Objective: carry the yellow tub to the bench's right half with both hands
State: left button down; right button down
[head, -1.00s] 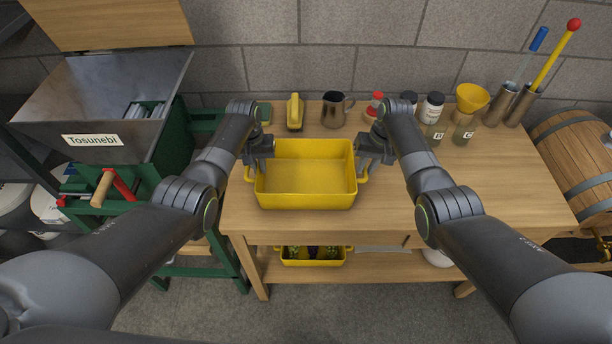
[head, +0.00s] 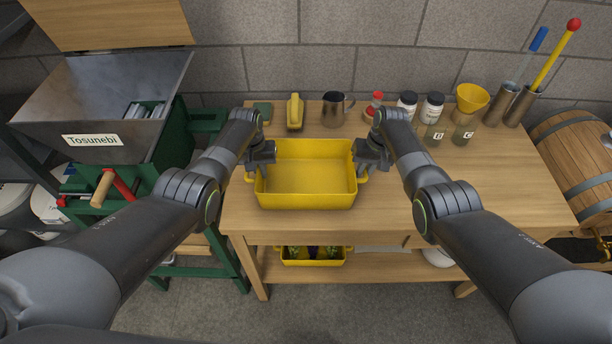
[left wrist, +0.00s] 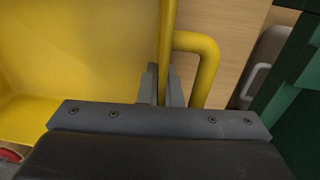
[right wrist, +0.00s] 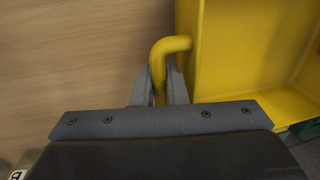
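The yellow tub (head: 306,200) is empty and sits level on the left half of the wooden bench (head: 480,200). My left gripper (head: 262,170) is at its left side. In the left wrist view the left fingers (left wrist: 164,85) close on the tub's side wall, and the left handle (left wrist: 208,70) lies outside them, to the right. My right gripper (head: 369,168) is at the tub's right side. In the right wrist view its fingers (right wrist: 159,85) close on the bar of the right handle (right wrist: 168,47), apart from the tub wall.
The bench's right half is clear at the front. A smaller yellow tub (head: 313,262) is on the lower shelf. A barrel (head: 575,150) stands right.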

pick_arm(q)
jog(key=shift+r, duration=0.15)
pick_arm(e)
jog(key=shift+r, duration=0.15)
